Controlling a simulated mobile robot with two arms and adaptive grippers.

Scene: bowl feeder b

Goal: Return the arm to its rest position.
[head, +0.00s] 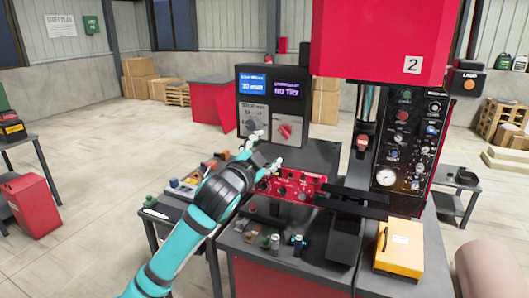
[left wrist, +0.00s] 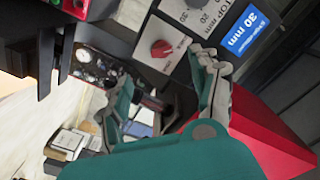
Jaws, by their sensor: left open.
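My left arm comes in from the bottom left in the head view, teal and black, reaching over the red machine. Its left gripper (head: 268,147) is open, with its fingers just in front of the dark control box (head: 270,103). In the left wrist view the left gripper (left wrist: 165,78) shows two spread teal and grey fingers with nothing held between them. The red knob (head: 285,131) on the box is close to the fingers; it also shows in the left wrist view (left wrist: 161,48), beyond the fingertips. My right gripper is not in view.
A red panel with black knobs (head: 298,187) lies below the gripper. A yellow box (head: 399,248) sits at the right front. The big red press head (head: 372,40) hangs to the right. A side table with small parts (head: 179,204) stands left. Open floor (head: 95,150) lies further left.

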